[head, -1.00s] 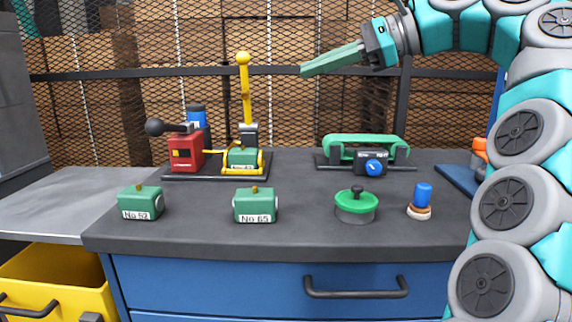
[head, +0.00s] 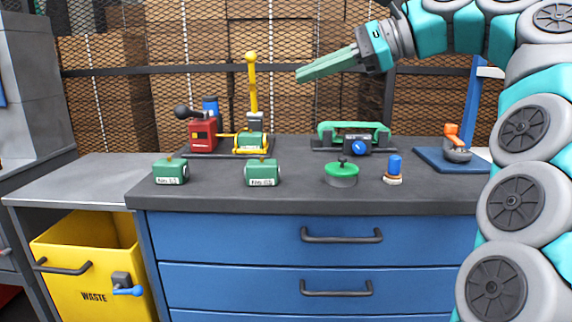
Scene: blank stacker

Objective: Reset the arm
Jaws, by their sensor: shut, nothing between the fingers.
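My gripper (head: 299,76) is shut and empty, with its green fingers together. It is raised in the upper middle of the head view, well above the dark workbench top (head: 225,202), and points left and slightly down. My arm comes in from the right side of the picture, bent over at the top. The gripper appears apart from everything on the bench.
A yellow waste bin (head: 85,260) stands left.

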